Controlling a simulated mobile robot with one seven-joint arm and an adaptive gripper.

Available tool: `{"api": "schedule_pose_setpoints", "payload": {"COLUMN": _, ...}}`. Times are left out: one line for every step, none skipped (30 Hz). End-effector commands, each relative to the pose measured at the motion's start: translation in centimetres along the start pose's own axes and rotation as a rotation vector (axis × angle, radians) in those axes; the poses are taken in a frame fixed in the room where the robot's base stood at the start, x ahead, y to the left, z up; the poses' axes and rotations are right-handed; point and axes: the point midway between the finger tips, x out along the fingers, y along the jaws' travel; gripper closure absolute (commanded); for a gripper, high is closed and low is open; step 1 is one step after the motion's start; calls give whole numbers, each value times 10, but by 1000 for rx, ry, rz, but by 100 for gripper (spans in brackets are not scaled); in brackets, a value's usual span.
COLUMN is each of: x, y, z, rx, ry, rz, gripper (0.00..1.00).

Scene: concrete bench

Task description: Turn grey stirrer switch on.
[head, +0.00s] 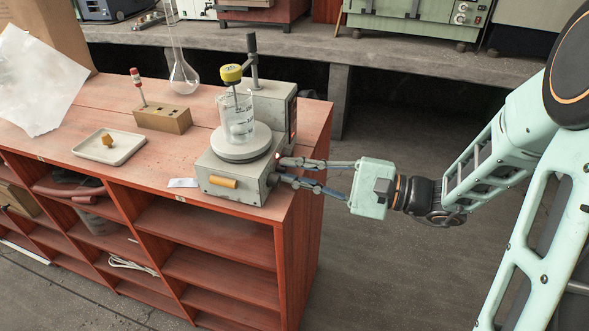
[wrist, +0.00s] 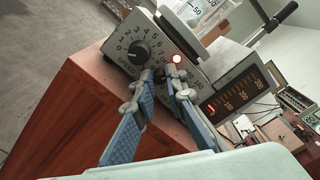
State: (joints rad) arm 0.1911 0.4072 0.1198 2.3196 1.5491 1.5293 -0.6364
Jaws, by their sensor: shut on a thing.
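The grey stirrer (head: 235,180) stands at the right end of the red wooden bench, a glass beaker (head: 237,120) on its round plate. In the wrist view its side panel (wrist: 130,45) shows a black speed knob (wrist: 139,51) pointing near the low end of its scale, and a small round lamp (wrist: 177,58) that looks lit. My gripper (head: 279,170) reaches in from the right at this panel. In the wrist view my gripper (wrist: 165,73) is shut on a small dark part below the lamp, apparently the switch. The fingertips hide most of it, so its position cannot be read.
A yellow-topped thermometer (head: 231,75) stands in the beaker. A wooden block (head: 163,119), a white tray (head: 110,148) and a round flask (head: 184,78) are on the bench to the left. A temperature display (wrist: 235,97) is beside the switch panel. Right of the bench is open floor.

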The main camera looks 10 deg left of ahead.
Motion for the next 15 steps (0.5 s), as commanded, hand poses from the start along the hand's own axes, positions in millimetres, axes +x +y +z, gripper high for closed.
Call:
{"api": "schedule_pose_setpoints", "payload": {"x": 0, "y": 0, "z": 0, "rx": 1, "ry": 1, "rz": 1, "gripper": 86}}
{"api": "schedule_pose_setpoints", "payload": {"x": 0, "y": 0, "z": 0, "rx": 1, "ry": 1, "rz": 1, "gripper": 83}}
{"api": "schedule_pose_setpoints", "payload": {"x": 0, "y": 0, "z": 0, "rx": 1, "ry": 1, "rz": 1, "gripper": 81}}
{"api": "schedule_pose_setpoints", "payload": {"x": 0, "y": 0, "z": 0, "rx": 0, "ry": 1, "rz": 1, "gripper": 81}}
{"api": "schedule_pose_setpoints", "payload": {"x": 0, "y": 0, "z": 0, "rx": 0, "ry": 1, "rz": 1, "gripper": 81}}
{"api": "schedule_pose_setpoints", "payload": {"x": 0, "y": 0, "z": 0, "rx": 0, "ry": 1, "rz": 1, "gripper": 81}}
{"api": "schedule_pose_setpoints", "payload": {"x": 0, "y": 0, "z": 0, "rx": 0, "ry": 1, "rz": 1, "gripper": 81}}
{"api": "schedule_pose_setpoints", "payload": {"x": 0, "y": 0, "z": 0, "rx": 0, "ry": 1, "rz": 1, "gripper": 81}}
{"api": "schedule_pose_setpoints", "payload": {"x": 0, "y": 0, "z": 0, "rx": 0, "ry": 1, "rz": 1, "gripper": 81}}
{"api": "schedule_pose_setpoints", "payload": {"x": 0, "y": 0, "z": 0, "rx": 0, "ry": 1, "rz": 0, "gripper": 81}}
{"api": "schedule_pose_setpoints", "payload": {"x": -1, "y": 0, "z": 0, "rx": 0, "ry": 1, "rz": 0, "gripper": 81}}
{"api": "schedule_pose_setpoints", "payload": {"x": -3, "y": 0, "z": 0, "rx": -1, "ry": 2, "rz": 0, "gripper": 81}}
{"api": "schedule_pose_setpoints", "payload": {"x": -5, "y": 0, "z": -1, "rx": -1, "ry": 2, "rz": 0, "gripper": 81}}
{"api": "schedule_pose_setpoints", "payload": {"x": -7, "y": 0, "z": -1, "rx": -1, "ry": 3, "rz": 0, "gripper": 81}}
{"api": "schedule_pose_setpoints", "payload": {"x": -12, "y": 0, "z": -1, "rx": -1, "ry": 4, "rz": -1, "gripper": 81}}
